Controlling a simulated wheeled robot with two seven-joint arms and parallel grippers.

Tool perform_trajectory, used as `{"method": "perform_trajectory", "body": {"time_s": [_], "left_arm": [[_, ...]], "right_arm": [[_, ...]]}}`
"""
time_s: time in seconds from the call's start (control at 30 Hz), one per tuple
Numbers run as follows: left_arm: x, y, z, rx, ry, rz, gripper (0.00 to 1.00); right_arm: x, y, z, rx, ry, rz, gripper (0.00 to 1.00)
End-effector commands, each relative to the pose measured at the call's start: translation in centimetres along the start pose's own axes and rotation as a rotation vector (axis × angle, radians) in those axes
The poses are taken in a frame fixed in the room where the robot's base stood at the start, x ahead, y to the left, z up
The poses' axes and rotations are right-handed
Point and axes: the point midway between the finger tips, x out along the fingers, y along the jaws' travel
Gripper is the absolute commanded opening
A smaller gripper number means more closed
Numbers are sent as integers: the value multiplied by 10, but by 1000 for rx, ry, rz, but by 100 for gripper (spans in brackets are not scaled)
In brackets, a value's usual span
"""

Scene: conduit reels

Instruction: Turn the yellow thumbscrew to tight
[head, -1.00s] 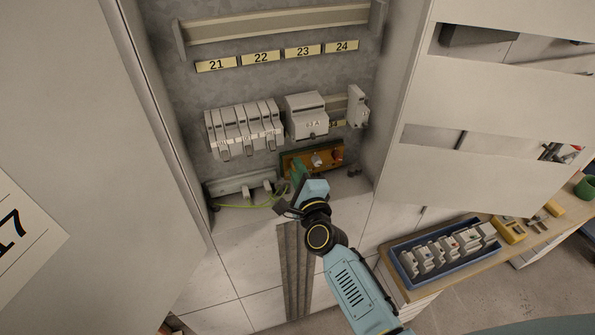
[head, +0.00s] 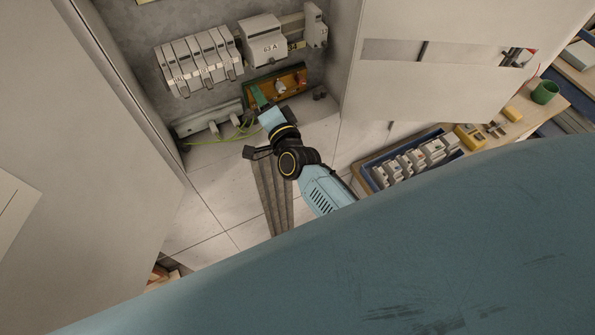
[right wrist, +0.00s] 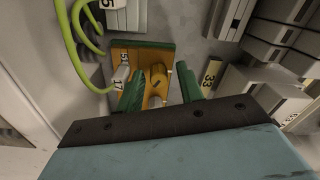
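The yellow thumbscrew (right wrist: 158,76) shows in the right wrist view as a yellow-orange knob with a dark mark, on an orange board (right wrist: 150,54). The board (head: 262,88) also shows in the head view, low on the cabinet's back wall; I cannot make out the thumbscrew clearly there. My right gripper (right wrist: 160,92) is open, its green fingers on either side of the thumbscrew with gaps visible. I cannot tell whether either finger touches it. In the head view the right gripper (head: 258,98) is at the board's left part. My left gripper is out of view.
Green-yellow wires (right wrist: 70,42) hang left of the board. Grey breaker modules (head: 200,64) sit on a rail above it. Cabinet walls stand close on both sides. A blue tray of modules (head: 368,180) is on the bench at right. A large teal surface hides the lower head view.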

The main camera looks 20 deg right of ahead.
Motion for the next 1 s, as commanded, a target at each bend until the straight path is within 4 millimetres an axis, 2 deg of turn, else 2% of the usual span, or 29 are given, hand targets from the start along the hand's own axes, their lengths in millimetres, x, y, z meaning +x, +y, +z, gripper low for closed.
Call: {"method": "perform_trajectory", "body": {"time_s": [0.3, 0.73, 1.0], "left_arm": [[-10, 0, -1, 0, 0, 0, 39], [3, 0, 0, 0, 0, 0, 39], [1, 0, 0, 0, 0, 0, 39]], "right_arm": [[-1, 3, -1, -646, -19, 3, 41], [-1, 4, -2, -1485, -41, -5, 41], [-59, 3, -4, -1473, -44, -4, 41]]}}
